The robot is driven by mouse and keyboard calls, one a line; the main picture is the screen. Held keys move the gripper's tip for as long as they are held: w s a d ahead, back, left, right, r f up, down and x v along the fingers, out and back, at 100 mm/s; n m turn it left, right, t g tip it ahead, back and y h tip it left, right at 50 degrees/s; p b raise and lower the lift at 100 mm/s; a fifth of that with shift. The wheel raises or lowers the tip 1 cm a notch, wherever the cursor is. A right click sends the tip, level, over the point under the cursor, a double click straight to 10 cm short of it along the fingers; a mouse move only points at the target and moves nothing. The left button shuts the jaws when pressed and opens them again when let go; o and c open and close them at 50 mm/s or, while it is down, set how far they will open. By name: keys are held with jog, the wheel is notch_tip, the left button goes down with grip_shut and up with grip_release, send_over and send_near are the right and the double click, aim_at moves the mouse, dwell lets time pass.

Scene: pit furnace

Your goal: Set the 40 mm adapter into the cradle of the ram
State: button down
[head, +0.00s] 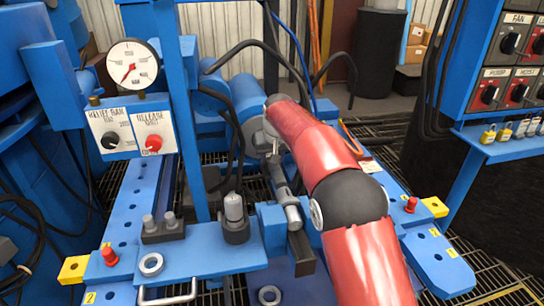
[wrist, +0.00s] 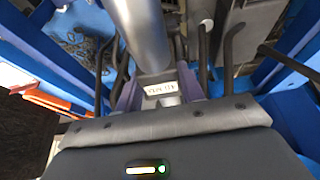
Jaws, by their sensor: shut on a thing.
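My gripper is mostly hidden behind my red arm in the head view. In the wrist view my gripper (wrist: 160,88) is shut on a pale grey metal piece (wrist: 166,101), which appears to be the adapter. A small label crosses it, its print too blurred to read. A large silver cylinder (wrist: 138,36) lies just beyond my fingers in the wrist view. I cannot tell whether the held piece touches it. The cradle is not clearly seen.
A grey cylinder (head: 234,208) stands in a dark holder on the blue front beam. Two small pegs on a black block (head: 163,232) and a metal ring (head: 151,264) are to its left. A gauge (head: 132,65) and control panel (head: 130,130) stand left. Black hoses (head: 335,56) arch behind.

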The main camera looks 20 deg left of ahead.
jog(key=shift+f, duration=0.15)
jog(key=c, duration=1)
grip_release()
jog(key=shift+o, duration=0.9)
jog(key=shift+f, duration=0.2)
jog(key=v, duration=0.8)
